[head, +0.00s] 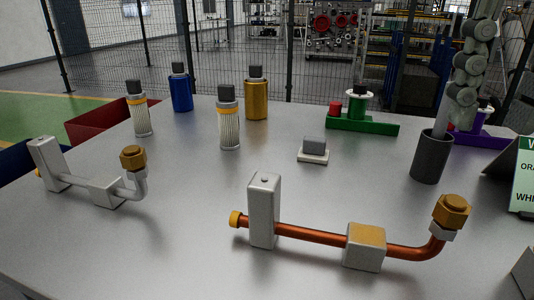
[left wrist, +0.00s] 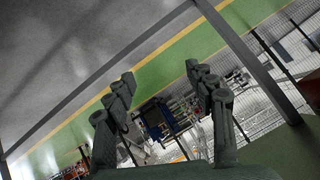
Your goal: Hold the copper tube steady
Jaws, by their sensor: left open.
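The copper tube (head: 310,234) lies along the front of the grey table. It passes the upright white block (head: 263,212) and the low white block (head: 364,252), then bends up at its right end to a brass hex nut (head: 452,211). My right gripper (head: 455,110) is at the upper right, over the dark grey cup (head: 432,160), well behind the tube and not touching it. A pale rod-like part runs down from it into the cup; whether it grips anything is unclear. My left gripper (left wrist: 165,90) shows only in the left wrist view, open and empty, away from the table.
A second, pale tube (head: 100,188) with a brass nut stands at the left. Blue (head: 181,90) and gold (head: 256,95) canisters, ribbed filters (head: 229,120), a small grey block (head: 314,147) and a green tray (head: 365,125) stand farther back. The front-left tabletop is clear.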

